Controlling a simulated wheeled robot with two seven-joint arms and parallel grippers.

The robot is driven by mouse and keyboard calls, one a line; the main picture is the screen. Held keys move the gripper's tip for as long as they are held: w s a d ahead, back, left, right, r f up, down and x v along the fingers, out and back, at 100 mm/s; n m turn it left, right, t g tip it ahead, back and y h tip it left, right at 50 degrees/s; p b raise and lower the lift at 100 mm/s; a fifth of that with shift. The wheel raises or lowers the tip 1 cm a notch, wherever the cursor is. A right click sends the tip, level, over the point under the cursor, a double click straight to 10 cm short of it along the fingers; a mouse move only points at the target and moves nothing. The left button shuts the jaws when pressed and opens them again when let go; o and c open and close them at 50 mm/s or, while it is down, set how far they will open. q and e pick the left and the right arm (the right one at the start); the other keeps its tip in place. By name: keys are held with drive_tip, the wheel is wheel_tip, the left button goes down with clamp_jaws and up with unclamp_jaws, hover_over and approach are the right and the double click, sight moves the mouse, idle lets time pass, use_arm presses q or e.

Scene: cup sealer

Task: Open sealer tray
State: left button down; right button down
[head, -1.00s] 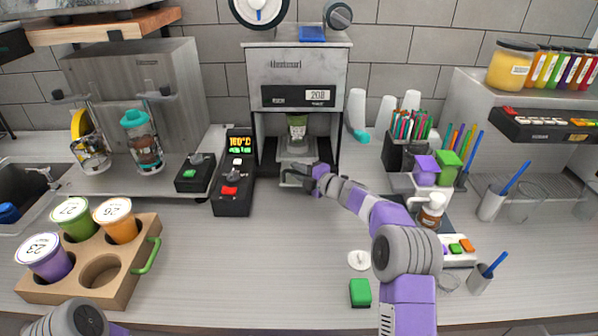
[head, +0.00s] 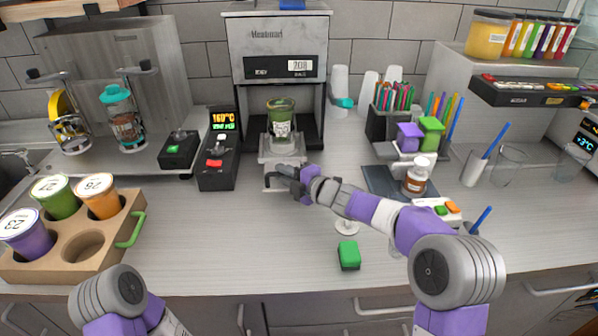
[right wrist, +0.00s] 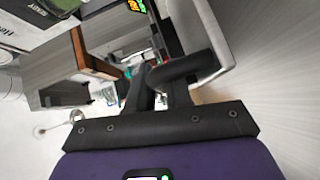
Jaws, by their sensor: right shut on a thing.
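The cup sealer (head: 276,55) stands at the back against the tiled wall. Its tray (head: 285,148) is pulled partly out of the front and carries a green cup (head: 281,118), which stands upright. My right gripper (head: 284,176) is at the front of the tray and is shut on the tray's handle. The handle is largely hidden by the fingers. In the right wrist view my right gripper (right wrist: 165,88) has its dark fingers close together beside a grey metal edge. My left arm shows at the bottom left in the head view, but its gripper is out of view.
A dark control box (head: 217,165) stands close left of the tray. A holder with several cups (head: 80,249) is at the left. A green block (head: 349,255) lies at the front. A pen holder (head: 393,125) and bottle (head: 417,176) are at the right.

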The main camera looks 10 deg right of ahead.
drive_tip(key=shift+s, duration=0.45)
drive_tip(key=c, duration=1.1)
unclamp_jaws()
drive_tip(key=shift+c, duration=0.2)
drive_tip(key=v, duration=0.7)
drive_tip(key=shift+s+d+p, duration=0.2)
drive_tip(key=shift+p, duration=0.15)
